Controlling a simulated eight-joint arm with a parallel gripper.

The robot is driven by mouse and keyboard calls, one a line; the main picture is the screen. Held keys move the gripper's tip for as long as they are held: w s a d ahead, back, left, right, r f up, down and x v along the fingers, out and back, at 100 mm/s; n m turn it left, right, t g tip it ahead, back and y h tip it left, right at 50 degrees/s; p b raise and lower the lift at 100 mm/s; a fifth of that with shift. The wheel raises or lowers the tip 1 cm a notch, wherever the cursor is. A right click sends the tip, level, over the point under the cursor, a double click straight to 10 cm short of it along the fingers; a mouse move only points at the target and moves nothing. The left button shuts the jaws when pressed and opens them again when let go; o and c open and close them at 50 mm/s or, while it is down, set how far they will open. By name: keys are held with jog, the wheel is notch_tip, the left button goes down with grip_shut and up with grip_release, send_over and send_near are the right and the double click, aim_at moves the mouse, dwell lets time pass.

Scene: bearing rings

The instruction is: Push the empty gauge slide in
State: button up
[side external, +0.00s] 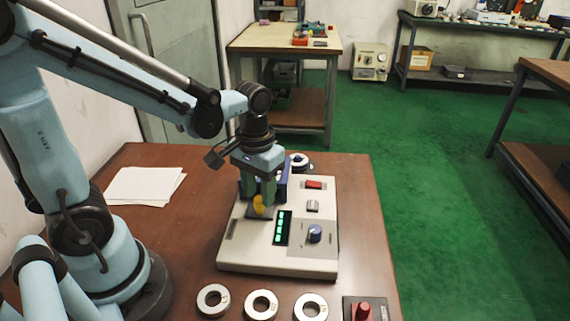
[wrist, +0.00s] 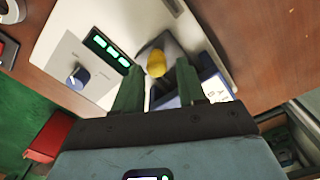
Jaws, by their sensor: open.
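The gauge (side external: 262,258) is a pale box with a green-lit display, a blue knob and a red switch. Its slide (side external: 262,213) appears as a dark grey piece with a yellow knob (side external: 259,203); the yellow knob also shows in the wrist view (wrist: 156,64). I see no ring on the visible part of the slide. A blue block (side external: 285,180) stands on the gauge behind my gripper. My gripper (side external: 260,200) points down over the gauge, its green fingers apart. In the wrist view the knob lies between the fingertips (wrist: 158,70); contact cannot be told. The fingers hide part of the slide.
Three metal rings (side external: 261,304) lie along the table's front edge, beside a black box with a red knob (side external: 363,310). White papers (side external: 145,185) lie at the back left. A round black-and-white object (side external: 300,162) sits behind the gauge. Bare table lies left of the gauge.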

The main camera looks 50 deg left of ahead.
jog(key=shift+r, duration=2.2)
jog(key=t, duration=0.1)
jog(key=r+m+t, duration=0.1)
jog(key=t, duration=0.1)
jog(key=shift+s+d+r, duration=0.1)
jog(key=shift+s+r, duration=0.1)
jog(key=shift+s, duration=0.05)
jog(key=m+t, duration=0.1)
jog(key=t, duration=0.1)
jog(key=r+m+t, duration=0.1)
jog(key=t, duration=0.1)
jog(key=shift+d+r, duration=0.1)
jog(key=shift+r, duration=0.1)
